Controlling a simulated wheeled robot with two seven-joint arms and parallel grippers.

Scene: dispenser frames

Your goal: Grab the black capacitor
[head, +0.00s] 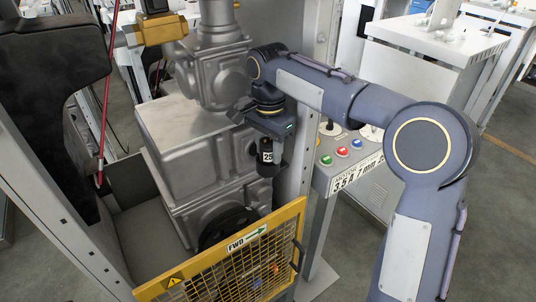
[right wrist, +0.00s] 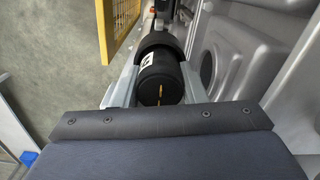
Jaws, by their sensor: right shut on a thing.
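The black capacitor (head: 266,165) is a dark cylinder with a white label reading "25". It hangs below my right gripper (head: 269,142) in the head view, in front of the grey cast machine body. In the right wrist view the capacitor (right wrist: 160,82) lies between the two metal fingers of my right gripper (right wrist: 161,88), which are shut on it. Its end with a small orange mark faces the camera. A wider black part shows just beyond it; I cannot tell whether the capacitor touches it. My left gripper is not in view.
The grey machine (head: 185,150) stands close behind and left of the gripper. A yellow mesh guard (head: 232,258) marked "FWD" is below. A control panel (head: 347,160) with coloured buttons is to the right. Open floor shows at the lower right.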

